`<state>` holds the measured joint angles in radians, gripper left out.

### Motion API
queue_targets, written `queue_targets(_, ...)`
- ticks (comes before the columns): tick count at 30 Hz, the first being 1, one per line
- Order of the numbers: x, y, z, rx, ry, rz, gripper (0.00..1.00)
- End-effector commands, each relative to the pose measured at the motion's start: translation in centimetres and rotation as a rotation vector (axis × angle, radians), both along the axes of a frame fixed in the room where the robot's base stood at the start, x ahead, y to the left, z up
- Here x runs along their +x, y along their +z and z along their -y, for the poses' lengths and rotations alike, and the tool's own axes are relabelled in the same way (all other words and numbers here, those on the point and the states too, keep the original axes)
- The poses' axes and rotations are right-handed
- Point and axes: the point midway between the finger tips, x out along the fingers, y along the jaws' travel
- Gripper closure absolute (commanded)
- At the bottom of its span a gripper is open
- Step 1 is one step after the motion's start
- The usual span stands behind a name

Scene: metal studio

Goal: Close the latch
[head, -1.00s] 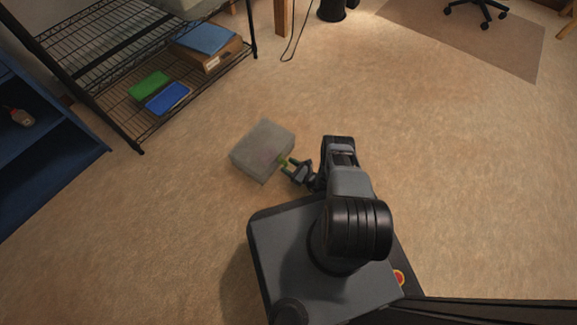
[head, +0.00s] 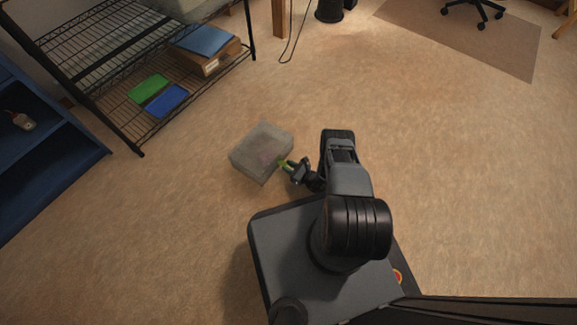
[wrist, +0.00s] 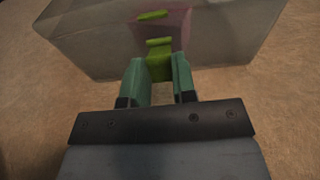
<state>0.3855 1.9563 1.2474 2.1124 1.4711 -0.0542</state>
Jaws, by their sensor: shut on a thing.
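A grey, partly see-through box (head: 262,148) sits on the carpet in front of my base, in the head view. It also fills the top of the wrist view (wrist: 90,45), with a pinkish shape (wrist: 172,28) showing in it. A yellow-green latch piece (wrist: 159,62) is on the box's near side, with a second green bit (wrist: 152,15) above it. My gripper (wrist: 158,75) is shut on the latch piece, one finger on each side. In the head view my gripper (head: 288,166) is at the box's right side. Whether the latch is engaged is hard to tell.
A black wire shelf (head: 130,80) with a green tray (head: 148,88), a blue tray (head: 167,99) and a cardboard box (head: 208,60) stands upper left. A dark blue shelf (head: 50,150) is at the left edge. Carpet around the box is clear.

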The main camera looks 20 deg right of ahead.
Motion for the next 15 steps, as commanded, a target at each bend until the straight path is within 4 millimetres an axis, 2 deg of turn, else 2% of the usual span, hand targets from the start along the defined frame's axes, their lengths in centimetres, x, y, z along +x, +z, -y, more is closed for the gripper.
queue_targets(1,0.0,0.9,0.0,-0.023,0.001,-0.032,0.98)
queue_targets(3,0.1,1.3,-0.1,-0.060,0.002,-0.079,0.98)
queue_targets(15,0.5,2.9,-0.5,-0.276,0.004,-0.361,0.98)
